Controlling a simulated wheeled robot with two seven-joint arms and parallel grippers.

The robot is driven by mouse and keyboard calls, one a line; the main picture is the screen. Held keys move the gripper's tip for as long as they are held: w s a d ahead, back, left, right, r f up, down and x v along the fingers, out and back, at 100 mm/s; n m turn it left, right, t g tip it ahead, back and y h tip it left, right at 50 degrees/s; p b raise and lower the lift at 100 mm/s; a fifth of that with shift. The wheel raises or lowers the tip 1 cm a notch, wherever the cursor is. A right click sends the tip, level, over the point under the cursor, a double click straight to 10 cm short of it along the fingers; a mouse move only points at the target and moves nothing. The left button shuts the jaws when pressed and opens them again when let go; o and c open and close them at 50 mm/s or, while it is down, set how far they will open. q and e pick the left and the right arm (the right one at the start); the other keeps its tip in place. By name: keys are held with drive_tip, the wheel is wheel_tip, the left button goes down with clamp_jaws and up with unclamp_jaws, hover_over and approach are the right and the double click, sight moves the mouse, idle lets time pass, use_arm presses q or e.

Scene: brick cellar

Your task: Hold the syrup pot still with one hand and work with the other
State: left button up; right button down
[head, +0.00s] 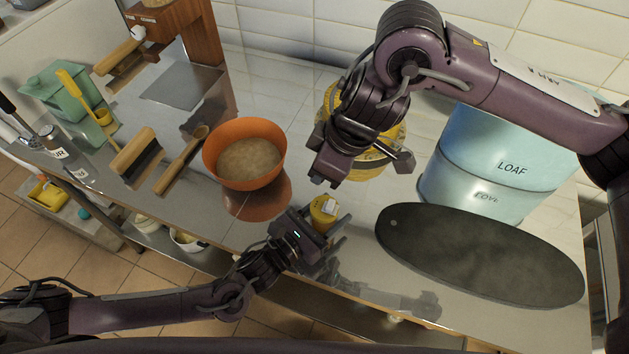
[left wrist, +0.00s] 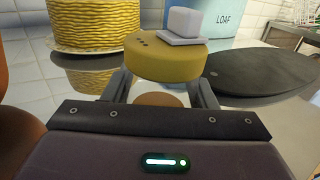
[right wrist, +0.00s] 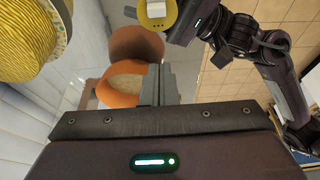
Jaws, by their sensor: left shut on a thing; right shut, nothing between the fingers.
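The syrup pot (head: 322,212) is a small yellow pot with a white block-shaped knob on its flat top. It stands near the front edge of the steel counter. My left gripper (head: 322,226) is shut on its sides, and the pot's top shows between the fingers in the left wrist view (left wrist: 165,62). The pot also shows at the top of the right wrist view (right wrist: 157,14). My right gripper (head: 320,181) is shut and empty, above and behind the pot, apart from it. The pot's lower part is mostly hidden by the left fingers.
An orange bowl (head: 212,160) with tan contents stands left of the pot. A yellow woven-looking container (head: 393,135) is partly hidden behind my right arm. A dark oval board (head: 480,255) and a blue LOAF bin (head: 490,150) are at right.

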drive_tip(key=shift+v, duration=0.95)
use_arm(q)
drive_tip(key=o, duration=1.1)
drive_tip(key=shift+o, duration=0.2)
use_arm(e)
drive_tip(key=shift+w, duration=0.1)
use_arm(q)
drive_tip(key=v, duration=1.2)
